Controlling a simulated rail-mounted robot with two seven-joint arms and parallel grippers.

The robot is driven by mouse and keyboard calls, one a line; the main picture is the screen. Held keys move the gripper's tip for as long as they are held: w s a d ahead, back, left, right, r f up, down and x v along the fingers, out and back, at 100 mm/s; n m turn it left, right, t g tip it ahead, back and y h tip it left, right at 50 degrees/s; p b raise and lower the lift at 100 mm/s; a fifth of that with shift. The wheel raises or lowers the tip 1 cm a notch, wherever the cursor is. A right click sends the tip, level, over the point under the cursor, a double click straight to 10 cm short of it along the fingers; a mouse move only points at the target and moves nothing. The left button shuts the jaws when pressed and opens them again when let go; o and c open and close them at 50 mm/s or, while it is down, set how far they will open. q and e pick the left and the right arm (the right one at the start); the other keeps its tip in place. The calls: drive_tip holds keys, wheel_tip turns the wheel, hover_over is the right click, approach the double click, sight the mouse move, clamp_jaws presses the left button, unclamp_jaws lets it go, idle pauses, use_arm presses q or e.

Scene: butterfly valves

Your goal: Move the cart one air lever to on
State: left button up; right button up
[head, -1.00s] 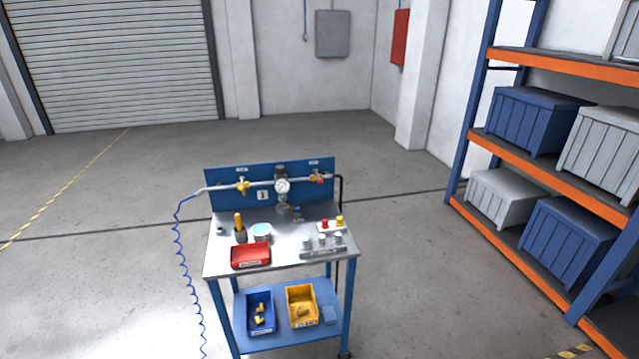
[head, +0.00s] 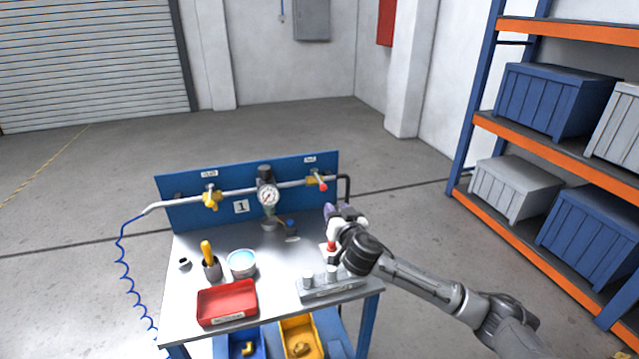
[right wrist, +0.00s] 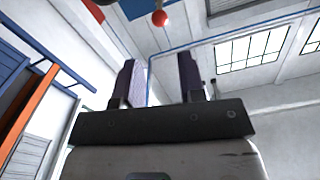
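The cart (head: 185,250) stands ahead with a blue back panel (head: 225,165) marked 1. A pipe runs across the panel with a yellow-handled valve (head: 211,198) at left and a valve with a red-tipped lever (head: 319,182) at right. The small labels above them are too small to read. My right gripper (head: 334,210) is over the cart's right side, below and in front of the red-tipped lever. In the right wrist view its fingers (right wrist: 158,62) are apart with nothing between them; a red ball knob (right wrist: 160,18) shows beyond the tips. My left gripper is out of view.
A round gauge (head: 268,195) sits mid-pipe. The cart top holds a red tray (head: 227,303), a tape roll (head: 241,263), a cup with a yellow handle (head: 211,266) and a grey block (head: 333,289). Shelving (head: 560,150) stands at right.

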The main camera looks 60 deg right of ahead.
sight(325, 190)
drive_tip(key=b+x, duration=0.1)
drive_tip(key=x, duration=1.2)
drive_tip(key=shift+w+d, duration=0.1)
drive_tip(key=shift+c, duration=0.4)
clamp_jaws()
